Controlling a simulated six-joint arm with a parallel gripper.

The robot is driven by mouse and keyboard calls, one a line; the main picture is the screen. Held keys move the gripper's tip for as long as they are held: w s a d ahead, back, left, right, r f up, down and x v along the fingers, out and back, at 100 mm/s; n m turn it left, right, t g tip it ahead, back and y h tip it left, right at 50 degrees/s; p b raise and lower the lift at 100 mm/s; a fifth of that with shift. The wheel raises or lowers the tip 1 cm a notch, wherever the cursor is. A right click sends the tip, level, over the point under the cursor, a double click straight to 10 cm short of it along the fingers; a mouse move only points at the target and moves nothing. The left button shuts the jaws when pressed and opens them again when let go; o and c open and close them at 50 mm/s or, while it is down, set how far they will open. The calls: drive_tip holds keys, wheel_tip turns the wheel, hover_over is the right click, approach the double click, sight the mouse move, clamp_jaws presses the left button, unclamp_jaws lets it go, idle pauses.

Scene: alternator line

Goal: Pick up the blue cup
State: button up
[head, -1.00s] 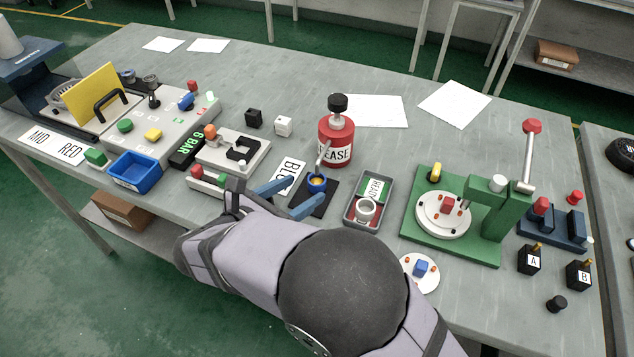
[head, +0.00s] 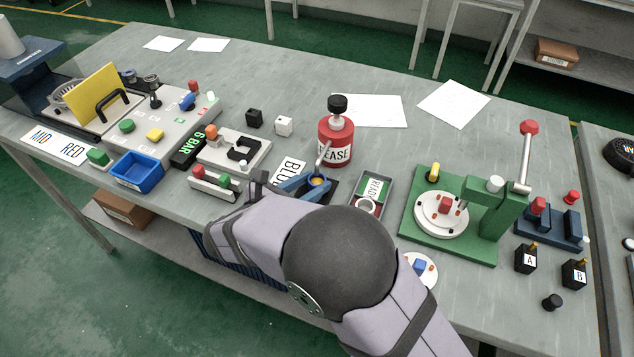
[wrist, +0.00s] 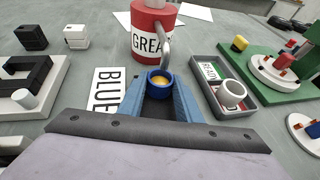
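The blue cup (head: 317,181) stands upright on a dark pad under the spout of the red grease dispenser (head: 336,143). Something amber shows inside it. In the wrist view the cup (wrist: 159,80) is between the two blue fingers of my gripper (wrist: 159,90), near their tips. The fingers look open, one on each side of the cup; a narrow gap seems to show, but contact is hard to judge. In the head view my gripper (head: 314,187) reaches the cup from the front, and my arm hides part of the pad.
The spout hangs close above and behind the cup. A grey tray (wrist: 208,101) with a white cup (wrist: 232,92) and a READY card is to the right. A BLUE label (wrist: 107,92) lies to the left. A green press (head: 455,250) stands further right.

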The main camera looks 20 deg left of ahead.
drive_tip(key=c, duration=0.3)
drive_tip(key=shift+r, duration=0.2)
drive_tip(key=shift+r+p, duration=0.3)
drive_tip(key=shift+p, duration=0.2)
drive_tip(key=s+a+p, duration=0.1)
drive_tip(key=s+a, duration=0.2)
drive_tip(key=s, duration=1.2)
drive_tip(key=s+a+p, duration=0.2)
drive_tip(key=s+a, duration=0.2)
drive_tip(key=s, duration=1.2)
drive_tip(key=shift+a+f+p, duration=0.15)
drive_tip(key=shift+a+p, duration=0.1)
drive_tip(key=shift+p, duration=0.05)
